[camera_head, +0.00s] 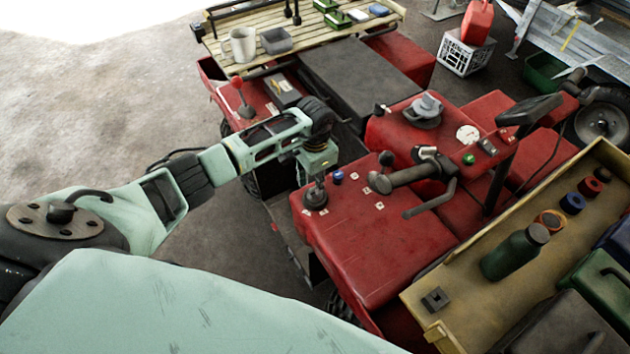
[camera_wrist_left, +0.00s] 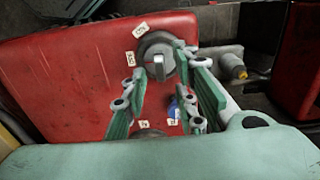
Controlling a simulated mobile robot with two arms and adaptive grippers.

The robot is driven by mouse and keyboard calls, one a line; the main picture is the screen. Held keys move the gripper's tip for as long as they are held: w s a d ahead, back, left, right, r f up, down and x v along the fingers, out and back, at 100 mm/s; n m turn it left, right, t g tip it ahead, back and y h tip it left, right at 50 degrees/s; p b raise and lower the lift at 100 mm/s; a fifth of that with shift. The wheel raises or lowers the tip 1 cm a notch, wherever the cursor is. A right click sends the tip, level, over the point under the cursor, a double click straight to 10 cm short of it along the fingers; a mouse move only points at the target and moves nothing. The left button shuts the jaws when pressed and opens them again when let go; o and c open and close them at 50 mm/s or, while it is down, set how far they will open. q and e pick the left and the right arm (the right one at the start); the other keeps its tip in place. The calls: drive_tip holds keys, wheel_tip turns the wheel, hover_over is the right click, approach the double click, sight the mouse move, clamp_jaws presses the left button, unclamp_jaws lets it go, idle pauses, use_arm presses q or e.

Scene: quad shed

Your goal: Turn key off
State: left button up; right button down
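The key switch (camera_head: 315,198) is a dark round dial on the left corner of the red quad's front panel. In the left wrist view, its grey key (camera_wrist_left: 158,66) stands up from the round plate, with small white labels around it. My left gripper (camera_head: 317,181) points down over the switch in the head view. In the left wrist view, the left gripper's green fingers (camera_wrist_left: 160,72) are apart on either side of the key, with visible gaps. Whether the fingertips reach down level with the key is hard to tell. My right gripper is not in view.
A blue button (camera_head: 338,177) sits beside the switch, and it also shows in the left wrist view (camera_wrist_left: 172,110). The handlebar (camera_head: 405,175) is to the right. A wooden rack (camera_head: 430,322) with a green bottle (camera_head: 512,254) is at lower right. Another slatted rack (camera_head: 330,38) holds a mug.

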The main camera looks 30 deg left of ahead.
use_arm(q)
drive_tip(key=shift+r, duration=2.45)
